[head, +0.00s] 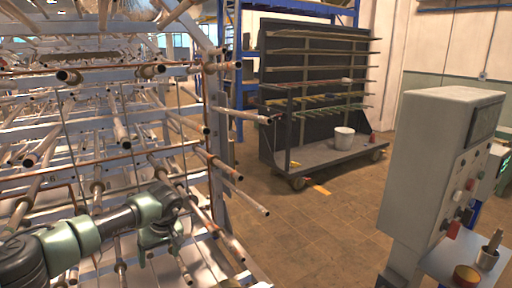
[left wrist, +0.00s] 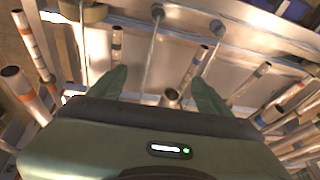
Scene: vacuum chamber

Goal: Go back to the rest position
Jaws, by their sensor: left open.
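My left arm comes in from the lower left of the head view, its green and black links in front of the pipe rack (head: 110,165). My left gripper (head: 163,242) is at the rack, among the pale pipes. In the left wrist view my left gripper (left wrist: 161,82) has its two green fingers spread apart. A pipe (left wrist: 171,97) shows between the fingers with its open end toward the camera. I cannot tell whether it touches them, but the jaws are not closed on it. My right gripper is in neither view.
Many pipes stick out of the rack close around my left gripper. A dark wheeled cart (head: 325,160) carries a white bucket (head: 344,138). The tiled floor between is clear.

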